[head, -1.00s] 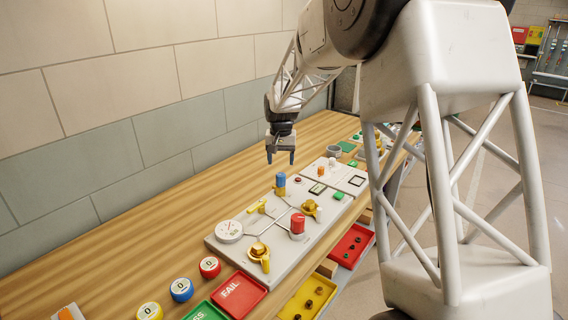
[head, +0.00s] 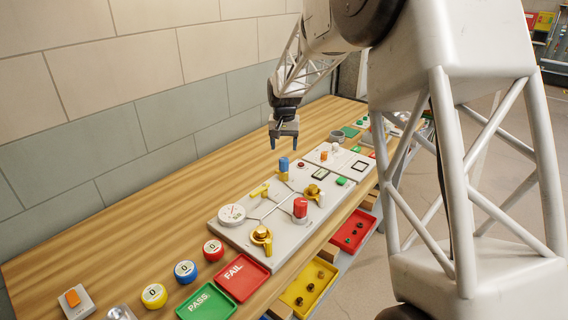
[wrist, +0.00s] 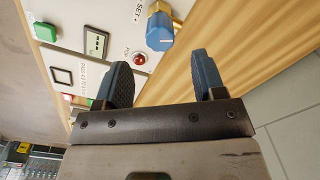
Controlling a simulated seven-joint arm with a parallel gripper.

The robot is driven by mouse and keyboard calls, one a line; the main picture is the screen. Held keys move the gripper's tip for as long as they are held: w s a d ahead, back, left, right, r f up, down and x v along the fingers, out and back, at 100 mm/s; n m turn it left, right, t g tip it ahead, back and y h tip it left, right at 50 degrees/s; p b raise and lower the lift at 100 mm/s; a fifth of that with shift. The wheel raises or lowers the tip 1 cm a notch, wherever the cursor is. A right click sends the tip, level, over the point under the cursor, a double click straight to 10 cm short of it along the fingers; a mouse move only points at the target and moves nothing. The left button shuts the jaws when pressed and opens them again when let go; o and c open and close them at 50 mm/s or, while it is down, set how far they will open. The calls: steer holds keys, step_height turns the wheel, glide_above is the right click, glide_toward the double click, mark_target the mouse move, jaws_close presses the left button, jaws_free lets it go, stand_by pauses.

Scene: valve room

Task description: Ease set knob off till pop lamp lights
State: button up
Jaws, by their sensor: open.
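The set knob is a blue cylinder (head: 284,164) on a brass base at the back edge of the grey valve panel (head: 225,238). In the wrist view the blue knob (wrist: 160,32) has a white pointer line and stands beside a "SET +" label. The pop lamp (wrist: 139,58) is a small dark red dome with a bright highlight; I see no clear glow. It also shows in the head view (head: 300,164). My gripper (head: 284,145) is open and empty, pointing down above the blue knob and apart from it.
The panel also holds a gauge (head: 231,214), a red knob (head: 300,207), several yellow valve handles, a small display (wrist: 96,42) and a green button (wrist: 46,31). FAIL (head: 241,277) and PASS (head: 207,302) trays lie nearer.

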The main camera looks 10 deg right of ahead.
mark_target(284, 159)
steer(key=shift+f, duration=3.8)
steer(key=shift+c, duration=0.3)
steer(key=c, duration=0.9)
steer(key=shift+o, duration=0.2)
steer(key=shift+n, duration=0.9)
steer(key=o, duration=0.9)
steer(key=shift+r, duration=0.15)
